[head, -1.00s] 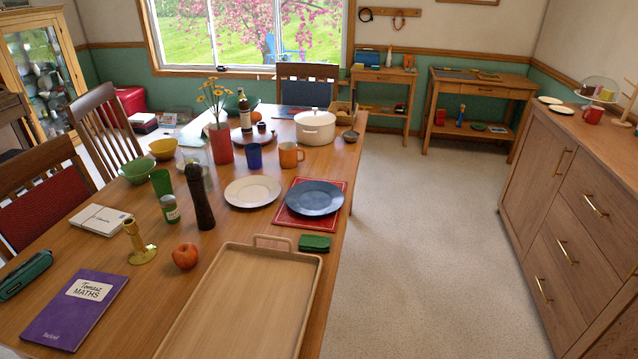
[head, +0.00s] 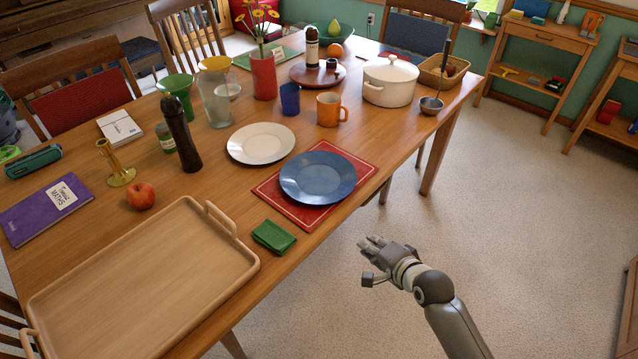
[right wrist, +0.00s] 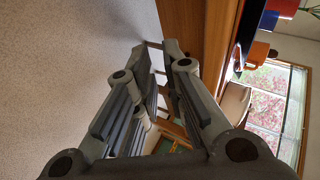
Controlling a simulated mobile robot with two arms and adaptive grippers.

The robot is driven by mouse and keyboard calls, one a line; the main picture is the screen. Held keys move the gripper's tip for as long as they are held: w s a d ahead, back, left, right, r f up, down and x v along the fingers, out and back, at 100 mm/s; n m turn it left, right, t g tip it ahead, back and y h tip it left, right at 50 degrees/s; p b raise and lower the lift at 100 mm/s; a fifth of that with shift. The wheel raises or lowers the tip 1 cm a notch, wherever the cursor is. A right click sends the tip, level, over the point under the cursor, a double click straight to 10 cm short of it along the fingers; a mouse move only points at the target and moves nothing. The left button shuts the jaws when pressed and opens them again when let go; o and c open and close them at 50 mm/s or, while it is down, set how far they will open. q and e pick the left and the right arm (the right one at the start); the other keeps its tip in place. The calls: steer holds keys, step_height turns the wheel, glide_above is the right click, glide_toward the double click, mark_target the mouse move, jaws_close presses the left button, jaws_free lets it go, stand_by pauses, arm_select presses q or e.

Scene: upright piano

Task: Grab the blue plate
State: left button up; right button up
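The blue plate (head: 317,178) lies flat on a red placemat (head: 268,190) near the table's right edge in the head view. My right gripper (head: 368,262) is beyond that edge, over the floor, below and right of the plate in the picture and apart from it. Its fingers are spread and empty. In the right wrist view the gripper (right wrist: 158,55) shows a gap between its fingers, with floor on one side and the table's edge on the other. A dark shape there may be the plate; I cannot tell. My left gripper is out of view.
A green folded cloth (head: 274,237) and a wooden tray (head: 60,290) lie nearer on the table.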

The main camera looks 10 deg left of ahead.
steer(key=m+y, duration=0.1)
steer(key=y, duration=0.1)
glide_toward(331, 201)
steer(key=shift+t, duration=0.4)
steer(key=shift+f+b+x, duration=0.2)
steer(key=shift+b+x, duration=0.6)
steer(key=shift+x, duration=3.8)
steer(key=shift+s, duration=0.15)
jaws_close()
steer(key=shift+r, duration=0.15)
